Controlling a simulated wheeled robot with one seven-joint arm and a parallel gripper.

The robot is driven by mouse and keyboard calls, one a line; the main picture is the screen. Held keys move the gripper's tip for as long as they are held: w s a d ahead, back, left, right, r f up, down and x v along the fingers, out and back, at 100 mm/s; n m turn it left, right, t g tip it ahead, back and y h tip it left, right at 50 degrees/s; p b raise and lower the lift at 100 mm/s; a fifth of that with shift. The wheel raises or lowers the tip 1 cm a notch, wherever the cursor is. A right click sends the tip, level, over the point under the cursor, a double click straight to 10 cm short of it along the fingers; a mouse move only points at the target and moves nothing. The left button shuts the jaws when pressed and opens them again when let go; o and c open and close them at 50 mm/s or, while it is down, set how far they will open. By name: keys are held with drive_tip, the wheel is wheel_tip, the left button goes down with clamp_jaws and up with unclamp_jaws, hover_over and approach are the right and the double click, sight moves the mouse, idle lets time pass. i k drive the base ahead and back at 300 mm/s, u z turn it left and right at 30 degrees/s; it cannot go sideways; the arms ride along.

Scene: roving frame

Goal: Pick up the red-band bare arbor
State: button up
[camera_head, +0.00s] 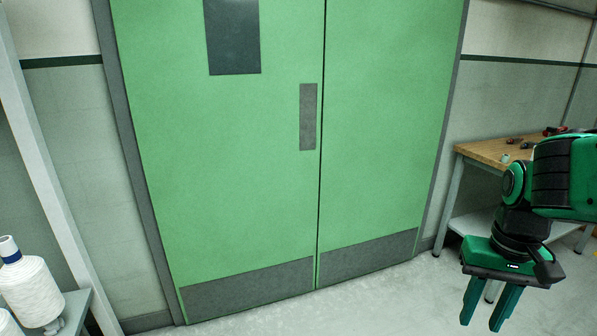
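I cannot make out a red-band bare arbor in this view. A small red and dark item (555,131) lies at the back of the wooden workbench, but it is too small to identify. My gripper (482,322) hangs at the lower right, its two green fingers pointing down and apart. Nothing is between them. It is in front of the workbench in the picture, over the floor and clear of any object.
A closed green double door (230,170) fills the middle. The wooden workbench (487,150) stands at right with several small items. At lower left, a white yarn spool (32,290) with a blue-banded top is by a grey shelf (78,308). The floor (375,300) before the door looks clear.

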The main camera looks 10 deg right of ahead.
sight(516, 139)
drive_tip(key=i, duration=1.15)
drive_tip(key=z, duration=0.4)
drive_tip(key=i, duration=1.15)
drive_tip(key=z, duration=1.2)
drive_tip(key=i, duration=1.2)
drive_tip(key=z, duration=0.65)
